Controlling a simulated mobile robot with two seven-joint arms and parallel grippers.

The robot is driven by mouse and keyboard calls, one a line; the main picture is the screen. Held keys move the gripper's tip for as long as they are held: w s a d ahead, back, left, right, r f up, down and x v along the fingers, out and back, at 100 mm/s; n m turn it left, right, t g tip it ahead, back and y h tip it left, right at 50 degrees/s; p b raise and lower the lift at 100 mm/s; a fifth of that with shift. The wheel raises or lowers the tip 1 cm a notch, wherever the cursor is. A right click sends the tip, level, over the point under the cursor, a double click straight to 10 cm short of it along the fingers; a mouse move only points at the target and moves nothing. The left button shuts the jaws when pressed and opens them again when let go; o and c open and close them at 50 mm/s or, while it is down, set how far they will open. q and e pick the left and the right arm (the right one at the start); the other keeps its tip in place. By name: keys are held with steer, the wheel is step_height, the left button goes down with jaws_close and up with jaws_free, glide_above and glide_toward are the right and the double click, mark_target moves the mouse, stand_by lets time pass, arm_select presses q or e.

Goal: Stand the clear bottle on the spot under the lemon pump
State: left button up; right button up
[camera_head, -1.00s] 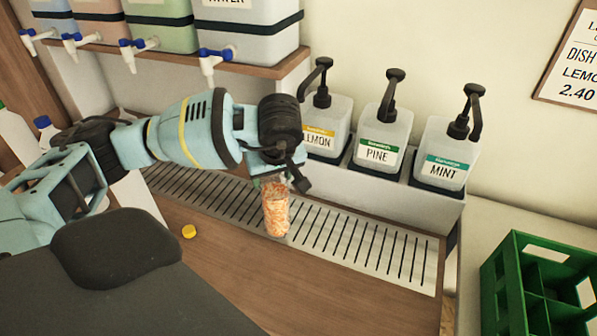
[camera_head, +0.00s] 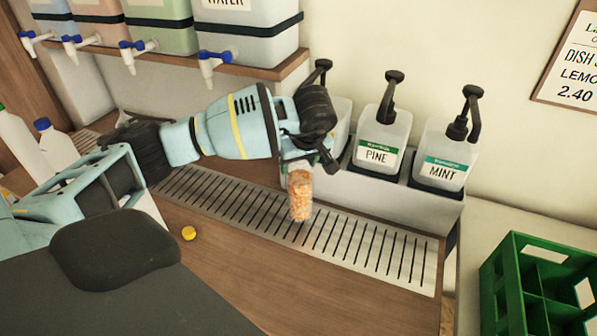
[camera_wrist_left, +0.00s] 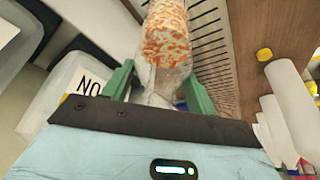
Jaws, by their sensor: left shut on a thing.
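The clear bottle (camera_head: 300,198), with orange-and-white mottled contents, hangs upright from my left gripper (camera_head: 298,167) over the slotted drip tray (camera_head: 235,203). Whether its base touches the tray I cannot tell. In the left wrist view the green fingers of the gripper (camera_wrist_left: 160,92) are shut on the bottle's neck end, and its body (camera_wrist_left: 165,40) points away. The lemon pump (camera_head: 341,127) is mostly hidden behind the gripper in the head view; its black head shows above. In the left wrist view its label (camera_wrist_left: 85,85) shows partly, upside down. My right gripper is out of view.
The pine pump (camera_head: 380,135) and mint pump (camera_head: 443,150) stand to the right on the white ledge. Drums with taps (camera_head: 250,40) sit on a shelf above. A yellow cap (camera_head: 189,233) lies on the counter. A green crate (camera_head: 535,285) stands at the right.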

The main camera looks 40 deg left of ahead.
arm_select(q)
steer(key=shift+f, duration=1.7)
steer(key=o, duration=1.7)
steer(key=shift+s, duration=0.1)
steer(key=v, duration=1.2)
steer(key=shift+r+p, duration=0.15)
steer(key=shift+p, duration=0.2)
